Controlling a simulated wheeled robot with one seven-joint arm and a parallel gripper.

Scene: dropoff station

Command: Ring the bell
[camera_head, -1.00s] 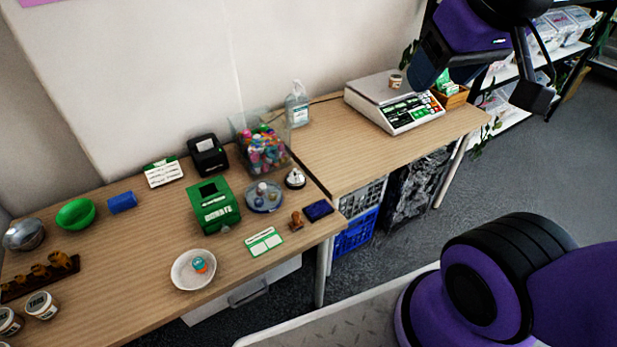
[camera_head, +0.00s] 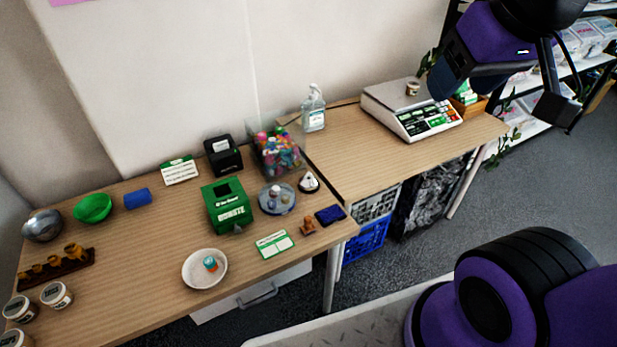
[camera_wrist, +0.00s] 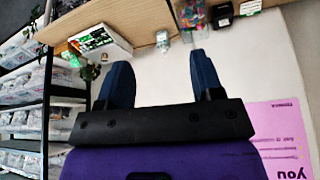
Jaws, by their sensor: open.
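The bell (camera_head: 309,182) looks like a small silver-white dome with dark parts. It stands on the wooden table, right of a round grey dish (camera_head: 277,199) and behind a dark blue pad (camera_head: 329,215). Nothing touches it. My gripper shows in the wrist view (camera_wrist: 160,65) with its two dark blue fingers spread apart and nothing between them. In the head view my arm's end is at the upper right, in the air near the scale and well away from the bell. I cannot make out the bell in the wrist view.
Close to the bell are a clear bin of colourful items (camera_head: 278,152), a green donation box (camera_head: 227,206) and a wooden stamp (camera_head: 308,226). A sanitizer bottle (camera_head: 313,108) and a scale (camera_head: 410,108) stand on the right table. Shelves are at far right.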

